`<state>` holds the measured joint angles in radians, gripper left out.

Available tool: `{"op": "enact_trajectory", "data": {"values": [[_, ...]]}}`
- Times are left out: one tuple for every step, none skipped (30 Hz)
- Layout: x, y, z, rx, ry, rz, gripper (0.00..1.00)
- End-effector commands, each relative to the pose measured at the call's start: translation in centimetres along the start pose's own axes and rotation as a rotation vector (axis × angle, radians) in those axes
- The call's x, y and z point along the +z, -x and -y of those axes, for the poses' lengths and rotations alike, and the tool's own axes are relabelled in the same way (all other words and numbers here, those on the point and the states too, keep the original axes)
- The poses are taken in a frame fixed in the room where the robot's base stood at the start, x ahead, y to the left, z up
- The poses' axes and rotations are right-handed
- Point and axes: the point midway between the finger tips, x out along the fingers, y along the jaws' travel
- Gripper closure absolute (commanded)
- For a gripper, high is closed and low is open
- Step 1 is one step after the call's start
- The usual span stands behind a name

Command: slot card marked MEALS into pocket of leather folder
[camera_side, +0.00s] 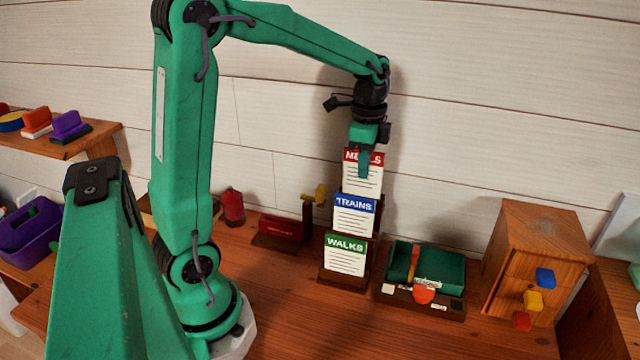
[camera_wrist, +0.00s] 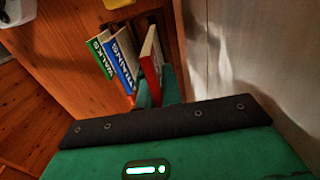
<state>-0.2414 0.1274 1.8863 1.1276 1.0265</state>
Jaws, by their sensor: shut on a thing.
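The MEALS card (camera_side: 362,182) has a red header and white lined body. It stands upright at the top of a stepped wooden rack (camera_side: 345,282), behind the TRAINS card (camera_side: 354,218) and the WALKS card (camera_side: 345,257). My gripper (camera_side: 363,162) is over its top edge and shut on it. In the wrist view the red-edged card (camera_wrist: 152,55) is at my fingers (camera_wrist: 158,92). I cannot tell whether its bottom edge still sits in the rack.
A small wooden drawer cabinet (camera_side: 535,245) with coloured knobs stands at the right. A dark red block (camera_side: 283,228) and a red cylinder (camera_side: 232,207) stand left of the rack. The plank wall (camera_side: 480,110) is close behind. Bare desk shows in front of the rack.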

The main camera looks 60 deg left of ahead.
Motion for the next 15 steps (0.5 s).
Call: {"op": "enact_trajectory", "data": {"values": [[0.0,0.7,0.0,-0.002,0.0,-0.001,1.0],[0.0,1.1,0.0,-0.003,0.0,-0.002,1.0],[0.0,1.7,0.1,-0.004,0.0,-0.002,1.0],[0.0,2.2,0.1,-0.004,0.0,-0.002,1.0],[0.0,2.7,0.0,-0.004,0.0,-0.003,1.0],[-0.4,3.0,-0.7,-0.002,-0.004,-0.001,1.0],[-0.7,3.3,-1.1,-0.002,-0.006,-0.001,1.0],[-0.9,3.6,-1.6,-0.003,-0.005,-0.002,1.0],[-1.2,4.0,-2.2,-0.002,-0.006,-0.002,1.0],[-1.5,4.3,-2.7,-0.002,-0.006,-0.002,1.0],[-1.7,4.7,-3.2,-0.003,-0.006,-0.002,1.0],[-2.1,5.1,-3.9,-0.003,-0.006,-0.002,1.0],[-2.3,5.4,-4.3,-0.002,-0.006,-0.002,1.0],[-2.6,5.7,-4.8,-0.003,-0.007,-0.002,1.0],[-2.9,6.1,-5.4,-0.003,-0.006,-0.002,1.0]]}}
